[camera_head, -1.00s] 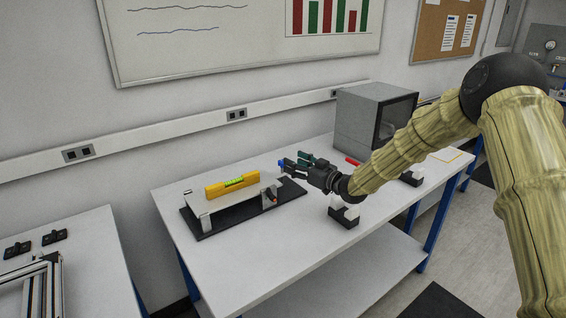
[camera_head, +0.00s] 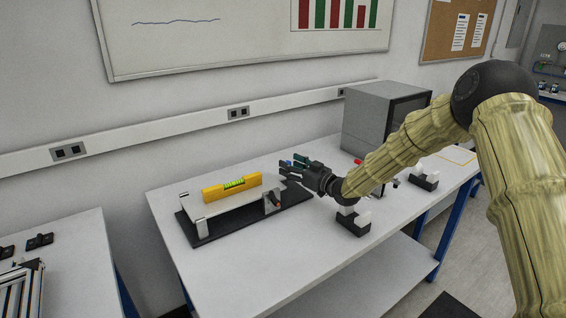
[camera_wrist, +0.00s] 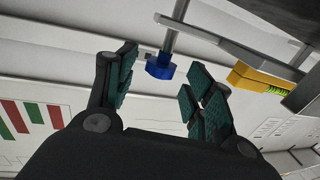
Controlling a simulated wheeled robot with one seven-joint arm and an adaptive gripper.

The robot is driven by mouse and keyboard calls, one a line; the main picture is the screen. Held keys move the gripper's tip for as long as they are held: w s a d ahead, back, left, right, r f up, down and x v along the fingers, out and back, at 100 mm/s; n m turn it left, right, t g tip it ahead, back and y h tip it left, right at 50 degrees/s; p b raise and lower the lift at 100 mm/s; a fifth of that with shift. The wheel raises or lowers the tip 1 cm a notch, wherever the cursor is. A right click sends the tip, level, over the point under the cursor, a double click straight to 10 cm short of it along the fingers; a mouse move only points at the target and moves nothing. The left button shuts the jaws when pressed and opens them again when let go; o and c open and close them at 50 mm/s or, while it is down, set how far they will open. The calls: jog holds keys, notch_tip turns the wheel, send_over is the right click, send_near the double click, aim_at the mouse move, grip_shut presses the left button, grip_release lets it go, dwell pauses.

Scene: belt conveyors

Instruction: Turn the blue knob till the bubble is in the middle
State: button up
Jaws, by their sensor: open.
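The blue knob (camera_wrist: 160,67) hangs on a grey shaft in the wrist view, between the spread fingers of my gripper (camera_wrist: 163,78) and beyond their tips. In the head view only a small blue bit of it (camera_head: 285,163) shows beside the fingers. My gripper (camera_head: 292,168) is open with nothing held, at the right end of the levelling stand. The yellow spirit level (camera_head: 218,191) lies on the stand's light plate (camera_head: 225,204), and its green vial (camera_head: 234,184) faces the camera. The bubble is too small to place. The vial also shows partly in the wrist view (camera_wrist: 278,91).
The stand's black base (camera_head: 205,238) rests on a white table (camera_head: 270,265). A grey box-shaped machine (camera_head: 375,125) stands behind my arm. Black-and-white blocks (camera_head: 353,222) sit below my wrist.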

jog(key=shift+x, duration=1.35)
jog(key=shift+w+d, duration=0.1)
jog(key=shift+a, duration=0.25)
jog(key=c, duration=1)
jog(key=shift+n+g+y, duration=0.4)
jog(key=shift+g, duration=0.1)
